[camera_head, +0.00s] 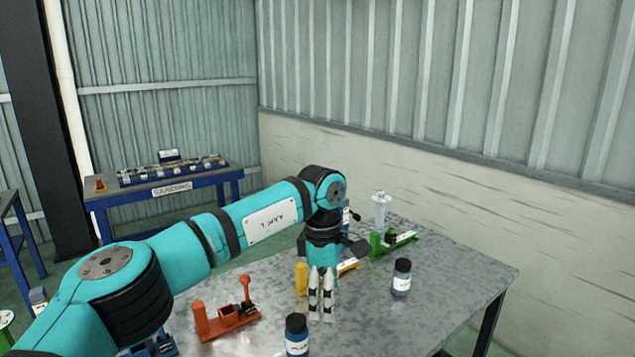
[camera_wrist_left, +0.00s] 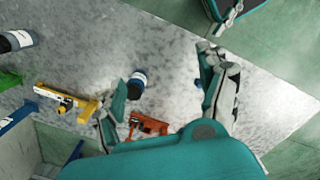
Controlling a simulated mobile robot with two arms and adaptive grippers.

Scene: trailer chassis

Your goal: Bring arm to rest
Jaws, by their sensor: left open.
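My left arm reaches in from the left over the grey metal table (camera_head: 455,270). Its gripper (camera_head: 321,318) points down above the table's middle, and its fingers overlap in the head view. In the left wrist view the gripper (camera_wrist_left: 163,68) is open, with its fingers wide apart and nothing held between them. A dark-capped bottle (camera_wrist_left: 137,85) shows near the left finger there, apart from it as far as I can tell.
On the table are an orange clamp fixture (camera_head: 228,318), a yellow one (camera_head: 301,278), a green one (camera_head: 392,244), a bottle at right (camera_head: 401,279), a bottle in front (camera_head: 297,336) and a clear dispenser (camera_head: 380,212). A blue sanding table (camera_head: 172,188) stands behind.

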